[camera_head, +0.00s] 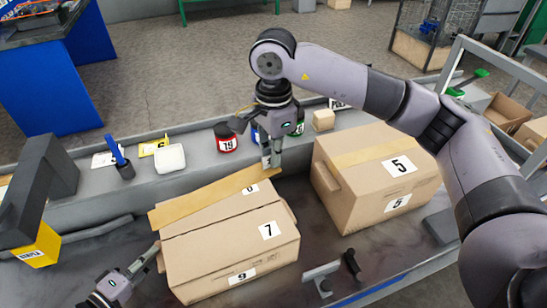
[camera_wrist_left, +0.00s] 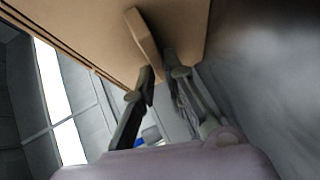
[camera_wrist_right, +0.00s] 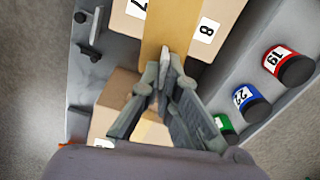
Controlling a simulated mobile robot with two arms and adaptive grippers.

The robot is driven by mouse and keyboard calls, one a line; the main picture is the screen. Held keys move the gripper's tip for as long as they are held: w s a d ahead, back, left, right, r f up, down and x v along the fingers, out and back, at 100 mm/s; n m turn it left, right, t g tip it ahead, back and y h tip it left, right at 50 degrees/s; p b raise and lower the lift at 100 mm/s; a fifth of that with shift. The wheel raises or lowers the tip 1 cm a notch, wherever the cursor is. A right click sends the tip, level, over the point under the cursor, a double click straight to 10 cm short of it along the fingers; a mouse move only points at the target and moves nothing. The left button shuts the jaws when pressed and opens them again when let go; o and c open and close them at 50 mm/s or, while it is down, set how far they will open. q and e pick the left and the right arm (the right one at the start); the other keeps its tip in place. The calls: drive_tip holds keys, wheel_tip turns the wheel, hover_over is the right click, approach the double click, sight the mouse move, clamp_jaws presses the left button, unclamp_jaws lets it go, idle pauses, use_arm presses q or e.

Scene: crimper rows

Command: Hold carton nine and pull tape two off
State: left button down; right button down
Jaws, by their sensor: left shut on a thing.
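The carton marked 9 (camera_head: 205,248) shows a 9 on its front label (camera_head: 242,276) and a 7 on top. My left gripper (camera_head: 146,262) is at the carton's left side, shut on a small cardboard tab (camera_wrist_left: 143,38). My right gripper (camera_head: 271,158) points down at the strip's right end. No 2 is readable on this tape.
The carton marked 5 (camera_head: 375,170) stands close on the right, with tape on top.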

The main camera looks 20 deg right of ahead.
drive_tip(key=shift+r, duration=1.35)
use_arm(q)
drive_tip(key=c, duration=1.6)
unclamp_jaws()
drive_tip(key=shift+o, duration=0.2)
drive_tip(key=v, duration=1.2)
